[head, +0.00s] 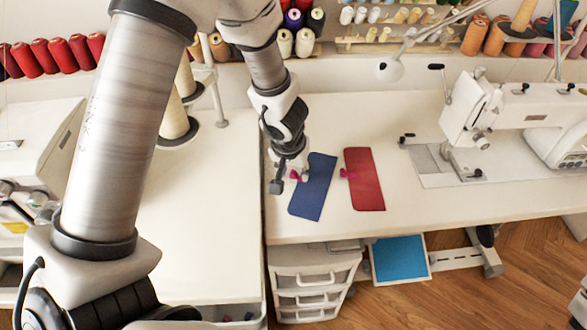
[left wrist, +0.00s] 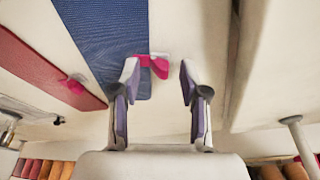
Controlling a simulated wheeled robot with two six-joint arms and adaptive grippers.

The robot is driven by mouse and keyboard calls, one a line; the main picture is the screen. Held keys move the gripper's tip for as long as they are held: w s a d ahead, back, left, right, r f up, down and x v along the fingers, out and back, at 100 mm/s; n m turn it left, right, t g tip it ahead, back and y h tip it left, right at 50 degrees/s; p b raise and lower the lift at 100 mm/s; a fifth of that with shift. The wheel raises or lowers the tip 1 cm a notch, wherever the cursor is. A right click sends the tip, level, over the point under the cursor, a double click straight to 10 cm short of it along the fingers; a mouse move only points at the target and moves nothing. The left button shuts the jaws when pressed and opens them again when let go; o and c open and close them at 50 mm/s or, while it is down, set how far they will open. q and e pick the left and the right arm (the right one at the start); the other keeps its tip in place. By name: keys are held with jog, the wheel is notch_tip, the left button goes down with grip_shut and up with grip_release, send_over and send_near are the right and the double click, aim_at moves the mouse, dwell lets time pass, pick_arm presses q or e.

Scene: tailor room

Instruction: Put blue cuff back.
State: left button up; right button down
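The blue cuff (head: 315,188) lies flat on the white table, a red cuff (head: 364,181) to its right. Each has a small pink tab at one edge. In the left wrist view the blue cuff (left wrist: 108,38) is at upper left, and its pink-and-white tab (left wrist: 153,66) lies ahead of and between the fingertips. My left gripper (head: 288,180) is at the blue cuff's left edge, near the tab. In the left wrist view the left gripper (left wrist: 158,75) has its fingers apart, with nothing clamped between them.
A sewing machine (head: 490,110) stands on the right of the table. Below the table edge are a white drawer unit (head: 312,285) and a white-rimmed tray with a bright blue inside (head: 400,260). Thread spools (head: 60,57) line the back. Bare tabletop (head: 420,215) lies right of the red cuff.

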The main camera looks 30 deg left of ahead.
pick_arm(q)
jog(key=p+v, duration=0.9)
jog(key=v, duration=0.3)
jog(key=shift+r+p, duration=0.15)
jog(key=shift+p, duration=0.15)
